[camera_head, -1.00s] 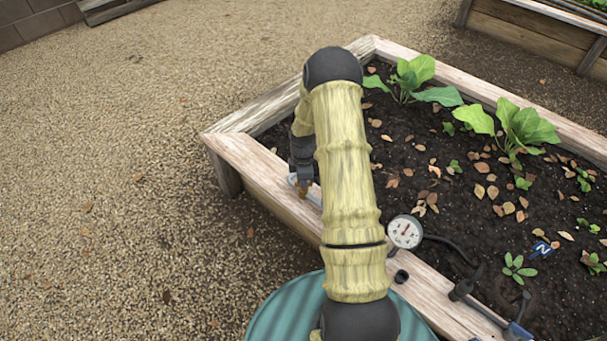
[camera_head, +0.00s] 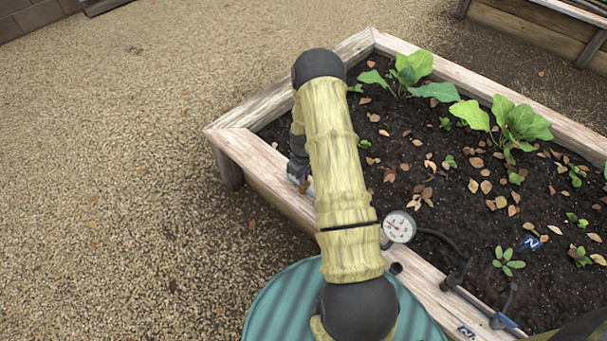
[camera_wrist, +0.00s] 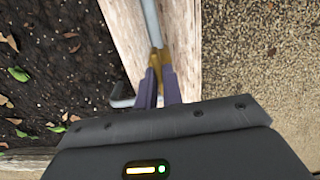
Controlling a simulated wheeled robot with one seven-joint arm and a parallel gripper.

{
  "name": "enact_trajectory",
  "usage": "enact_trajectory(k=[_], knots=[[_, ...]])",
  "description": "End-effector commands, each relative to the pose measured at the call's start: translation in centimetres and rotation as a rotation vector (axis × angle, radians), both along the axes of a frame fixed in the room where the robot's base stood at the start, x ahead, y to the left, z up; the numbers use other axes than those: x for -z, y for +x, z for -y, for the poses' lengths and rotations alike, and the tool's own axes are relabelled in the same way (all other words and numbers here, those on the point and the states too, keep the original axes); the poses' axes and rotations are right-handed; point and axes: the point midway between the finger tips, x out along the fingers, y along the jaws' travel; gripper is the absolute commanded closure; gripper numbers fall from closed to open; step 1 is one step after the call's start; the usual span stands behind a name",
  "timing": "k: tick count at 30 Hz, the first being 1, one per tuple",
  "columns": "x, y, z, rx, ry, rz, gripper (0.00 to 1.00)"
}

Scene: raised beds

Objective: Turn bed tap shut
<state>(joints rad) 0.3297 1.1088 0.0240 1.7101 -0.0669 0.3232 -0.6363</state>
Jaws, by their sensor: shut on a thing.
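The brass bed tap (camera_wrist: 157,60) sits on a grey pipe (camera_wrist: 151,22) along the wooden rim of the raised bed. My gripper (camera_wrist: 159,76) is shut on the tap, its two dark purple fingers close together on the brass. In the head view my gripper (camera_head: 300,184) is at the bed's near-left rim, with a bit of brass showing at its tip. My arm and wrist hide most of the tap there, and I cannot tell how far it is turned.
The bed rim (camera_head: 262,172) runs past a round gauge (camera_head: 398,226) and a black hose (camera_head: 440,236). Leafy plants (camera_head: 520,122) and dry leaves lie in the soil. A green ribbed lid-like top (camera_head: 275,312) stands close in front. Gravel (camera_head: 110,200) at left is clear.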

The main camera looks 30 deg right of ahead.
Motion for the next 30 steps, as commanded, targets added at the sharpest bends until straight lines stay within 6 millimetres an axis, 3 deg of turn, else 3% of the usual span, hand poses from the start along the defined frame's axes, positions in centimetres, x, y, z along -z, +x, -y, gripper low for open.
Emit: enact_trajectory(k=[17,18,21,30], knots=[[-0.03,-0.06,0.17,0.052,-0.002,-0.001,1.0],[-0.02,-0.06,0.17,0.051,-0.002,-0.001,0.88],[-0.02,-0.05,0.14,0.051,-0.001,-0.001,0.7],[-0.11,-0.02,0.05,0.048,0.0,0.0,0.7]])
